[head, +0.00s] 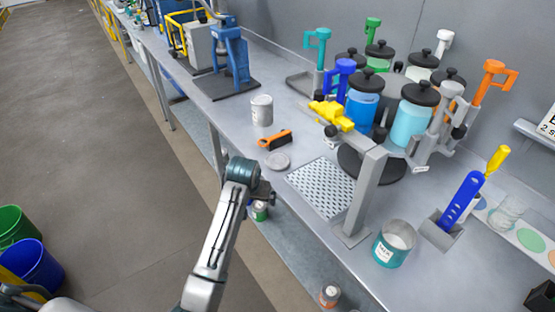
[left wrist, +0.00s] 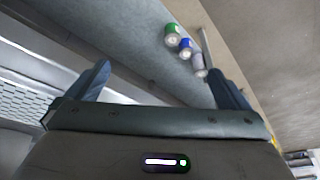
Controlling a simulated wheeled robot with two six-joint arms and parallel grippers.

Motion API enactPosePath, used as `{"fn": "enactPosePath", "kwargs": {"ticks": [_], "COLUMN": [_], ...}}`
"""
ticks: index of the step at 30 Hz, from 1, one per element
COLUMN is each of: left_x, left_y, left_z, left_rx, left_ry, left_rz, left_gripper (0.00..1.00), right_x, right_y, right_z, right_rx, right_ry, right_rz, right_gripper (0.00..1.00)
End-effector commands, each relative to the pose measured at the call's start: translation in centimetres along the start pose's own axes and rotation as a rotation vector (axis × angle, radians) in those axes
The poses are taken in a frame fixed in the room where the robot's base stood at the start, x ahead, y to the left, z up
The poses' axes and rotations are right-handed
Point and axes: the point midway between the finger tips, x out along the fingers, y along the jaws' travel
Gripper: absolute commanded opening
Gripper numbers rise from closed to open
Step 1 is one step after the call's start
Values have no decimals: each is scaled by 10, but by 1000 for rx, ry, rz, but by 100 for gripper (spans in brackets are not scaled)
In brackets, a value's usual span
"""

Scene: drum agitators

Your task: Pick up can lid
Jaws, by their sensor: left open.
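A round grey can lid (head: 278,160) lies flat on the grey workbench, just left of the perforated plate. My left gripper (head: 268,194) is at the bench's front edge, close to the lid on its near side and apart from it. In the left wrist view my left gripper (left wrist: 160,85) has its two dark fingers spread wide with nothing between them. The lid cannot be made out in that view. My right gripper is not in view.
A grey can (head: 262,110) and an orange-black tool (head: 275,140) stand behind the lid. A perforated plate (head: 320,187) and a dispenser carousel (head: 372,165) are to the right. Several small cans (left wrist: 185,48) sit on the lower shelf. A labelled tin (head: 393,244) stands front right.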

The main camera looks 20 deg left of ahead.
Motion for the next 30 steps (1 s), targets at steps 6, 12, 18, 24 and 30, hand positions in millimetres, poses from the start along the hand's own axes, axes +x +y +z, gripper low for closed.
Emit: {"fn": "enactPosePath", "kwargs": {"ticks": [6,12,18,24,30], "left_x": [-13,-37,-58,-44,-14], "left_y": [12,27,41,43,43], "left_z": [-46,-101,-144,-152,-154], "left_rx": [-11,-22,-26,-26,-27], "left_ry": [9,19,24,18,21], "left_rz": [7,18,22,22,22], "left_gripper": [100,100,100,100,100], "right_x": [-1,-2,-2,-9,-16], "right_y": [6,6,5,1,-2], "right_z": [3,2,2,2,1], "right_rx": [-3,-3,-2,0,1], "right_ry": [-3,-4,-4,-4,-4], "right_rz": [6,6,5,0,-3], "right_gripper": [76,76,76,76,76]}}
